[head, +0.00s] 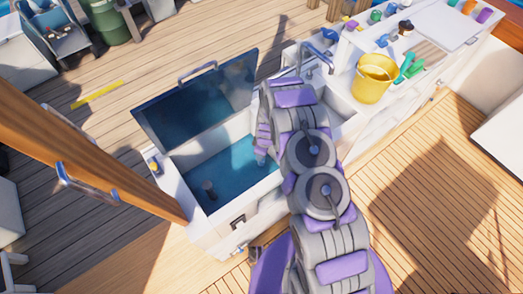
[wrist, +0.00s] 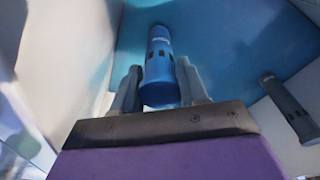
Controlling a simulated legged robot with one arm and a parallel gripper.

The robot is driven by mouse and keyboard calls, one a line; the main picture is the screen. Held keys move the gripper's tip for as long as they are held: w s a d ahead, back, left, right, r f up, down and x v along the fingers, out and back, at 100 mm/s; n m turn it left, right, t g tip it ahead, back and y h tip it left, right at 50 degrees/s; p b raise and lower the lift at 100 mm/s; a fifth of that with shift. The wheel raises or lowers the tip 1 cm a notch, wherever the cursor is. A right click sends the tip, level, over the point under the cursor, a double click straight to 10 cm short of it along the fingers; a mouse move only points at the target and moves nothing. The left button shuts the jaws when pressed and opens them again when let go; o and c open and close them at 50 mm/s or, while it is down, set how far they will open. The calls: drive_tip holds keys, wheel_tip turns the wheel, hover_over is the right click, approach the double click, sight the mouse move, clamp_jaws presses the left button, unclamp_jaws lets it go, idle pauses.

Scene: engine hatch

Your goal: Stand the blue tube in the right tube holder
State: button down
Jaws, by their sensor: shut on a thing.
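The blue tube (wrist: 160,65) is between the two fingers of my gripper (wrist: 160,92) in the wrist view, and the fingers are shut on it. It points away from the wrist toward the blue floor of the open hatch (wrist: 215,35). In the head view my arm reaches over the hatch's right part, and the gripper (head: 262,150) is mostly hidden behind it. A second, darker tube-like piece (wrist: 288,105) is at the right in the wrist view. A dark upright cylinder (head: 208,188) stands at the hatch's left in the head view. I cannot tell which part is the right tube holder.
The hatch lid (head: 200,100) stands open behind the opening. White walls (head: 180,195) edge the hatch. A yellow bucket (head: 374,78) and a green tool (head: 409,66) sit on the white counter to the right. A wooden beam (head: 90,135) crosses the left.

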drive_tip(key=shift+f, duration=1.75)
drive_tip(key=shift+s+b, duration=0.1)
drive_tip(key=shift+b, duration=1.15)
drive_tip(key=shift+f+b, duration=0.5)
drive_tip(key=shift+f, duration=0.05)
drive_tip(key=c, duration=0.9)
unclamp_jaws()
drive_tip(key=shift+r, duration=0.1)
drive_tip(key=shift+s+d+r+p, duration=0.1)
drive_tip(key=shift+d+r+p, duration=0.15)
drive_tip(key=shift+r, duration=1.55)
drive_tip(key=shift+s+d+r+p, duration=0.1)
drive_tip(key=shift+d+r+p, duration=0.1)
drive_tip(key=shift+r, duration=1.6)
drive_tip(key=shift+s+d+r+p, duration=0.15)
drive_tip(key=shift+r+p, duration=0.1)
drive_tip(key=shift+r, duration=1.55)
drive_tip(key=shift+r, duration=0.1)
